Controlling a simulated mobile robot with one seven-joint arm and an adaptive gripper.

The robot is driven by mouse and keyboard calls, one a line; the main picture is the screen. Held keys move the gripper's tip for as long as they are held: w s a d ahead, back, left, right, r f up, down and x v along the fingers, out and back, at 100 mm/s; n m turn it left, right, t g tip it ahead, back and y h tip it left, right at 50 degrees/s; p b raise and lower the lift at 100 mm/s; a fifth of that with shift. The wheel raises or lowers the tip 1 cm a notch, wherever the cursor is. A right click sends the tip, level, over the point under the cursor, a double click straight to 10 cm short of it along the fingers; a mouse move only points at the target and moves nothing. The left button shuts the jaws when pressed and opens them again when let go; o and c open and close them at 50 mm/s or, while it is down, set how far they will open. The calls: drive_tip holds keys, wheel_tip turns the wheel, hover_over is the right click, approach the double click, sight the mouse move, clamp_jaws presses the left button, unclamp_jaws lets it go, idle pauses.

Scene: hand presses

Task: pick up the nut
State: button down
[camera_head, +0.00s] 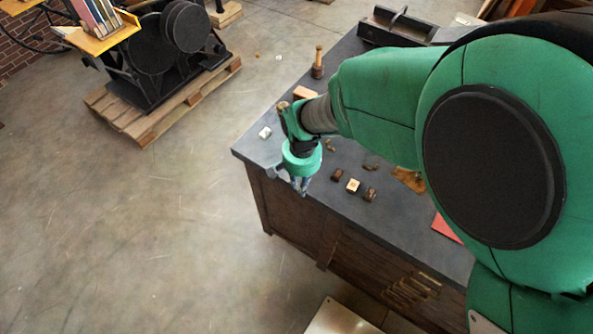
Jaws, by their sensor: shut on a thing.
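My gripper (291,181) points down at the near left corner of the dark workbench (405,226). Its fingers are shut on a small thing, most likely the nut. The fingers and the green wrist hide it, so its shape and colour cannot be made out. At this size I cannot tell whether the fingertips touch the bench top or hang just above it.
A pale small cylinder (264,132) lies left of my wrist. Small blocks (353,186) lie to the right, near an ochre rag (409,179). A wooden-handled tool (318,63) stands behind. A black machine (165,50) sits on a pallet (150,123). Open floor lies left.

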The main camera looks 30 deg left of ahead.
drive_tip(key=shift+s+d+r, duration=0.15)
drive_tip(key=shift+s+d, duration=0.7)
drive_tip(key=shift+d, duration=0.2)
drive_tip(key=shift+w+d, duration=0.1)
drive_tip(key=shift+n, duration=0.3)
drive_tip(key=w+d+p, duration=0.1)
drive_tip(key=w+d, duration=0.2)
drive_tip(key=d, duration=0.1)
drive_tip(key=w+d+p, duration=0.1)
drive_tip(key=w+d, duration=0.2)
drive_tip(key=d, duration=0.2)
drive_tip(key=w+d+p, duration=0.1)
drive_tip(key=w+d, duration=0.2)
drive_tip(key=d, duration=0.2)
drive_tip(key=shift+d+r, duration=0.1)
drive_tip(key=shift+r, duration=0.05)
drive_tip(key=shift+n, duration=0.5)
drive_tip(key=w+d, duration=0.1)
drive_tip(key=d, duration=0.3)
drive_tip(key=w+d+p, duration=0.1)
drive_tip(key=d, duration=0.4)
drive_tip(key=w+d+p, duration=0.1)
drive_tip(key=d, duration=0.4)
drive_tip(key=shift+w+d+r, duration=0.1)
drive_tip(key=shift+w+d, duration=0.15)
drive_tip(key=shift+w, duration=0.15)
